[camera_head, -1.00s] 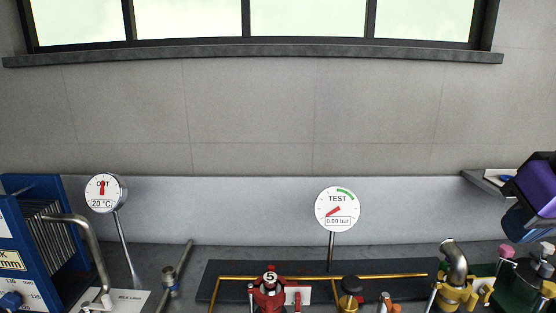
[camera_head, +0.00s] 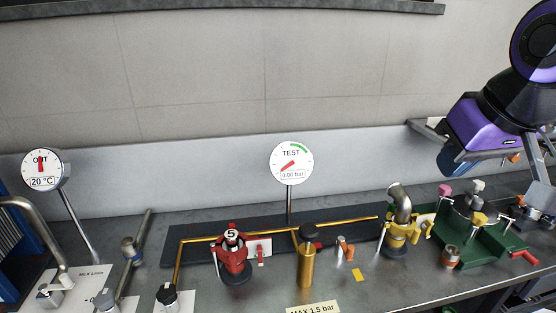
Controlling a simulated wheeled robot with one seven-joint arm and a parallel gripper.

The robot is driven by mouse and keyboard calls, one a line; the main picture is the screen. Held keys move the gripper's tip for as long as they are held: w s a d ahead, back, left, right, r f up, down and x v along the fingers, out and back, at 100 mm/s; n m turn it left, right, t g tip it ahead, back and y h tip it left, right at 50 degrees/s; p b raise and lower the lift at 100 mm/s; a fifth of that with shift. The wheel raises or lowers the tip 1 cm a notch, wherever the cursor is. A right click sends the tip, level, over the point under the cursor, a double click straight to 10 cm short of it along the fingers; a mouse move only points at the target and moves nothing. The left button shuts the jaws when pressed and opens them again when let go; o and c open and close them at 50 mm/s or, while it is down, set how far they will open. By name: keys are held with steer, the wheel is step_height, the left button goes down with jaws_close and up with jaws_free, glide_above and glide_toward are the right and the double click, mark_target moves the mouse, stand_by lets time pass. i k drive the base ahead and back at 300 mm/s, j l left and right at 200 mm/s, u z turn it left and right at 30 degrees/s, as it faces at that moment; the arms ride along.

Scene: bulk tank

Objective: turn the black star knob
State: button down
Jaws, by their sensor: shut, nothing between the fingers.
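A second black-topped knob (camera_head: 168,294) with a light mark stands at the lower left, partly cut by the bottom edge. At this size I cannot tell which is star-shaped. My purple and black arm (camera_head: 480,122) hangs at the upper right, well to the right of both knobs and apart from them. I cannot make out its fingertips. The TEST gauge reads about 0.00 bar.
A red valve marked 5 (camera_head: 233,258), an orange-handled fitting (camera_head: 345,246) and a yellow-clamped pipe elbow (camera_head: 398,225) stand along the bench. A green tray with fittings (camera_head: 490,245) lies at the right. The OUT gauge (camera_head: 42,170) shows 20 °C. A plate reads MAX 1.5 bar (camera_head: 313,308).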

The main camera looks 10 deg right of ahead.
mark_target(167, 294)
steer(key=j+z, duration=0.15)
steer(key=z, duration=0.25)
steer(key=k+j+z, duration=0.1)
steer(key=z, duration=0.3)
steer(key=k+j+z, duration=0.35)
steer(key=k+j, duration=0.15)
steer(key=j, duration=0.3)
steer(key=k+j+z, duration=0.35)
steer(key=k+j, duration=0.2)
steer(key=j, duration=0.15)
steer(key=k+j, duration=0.65)
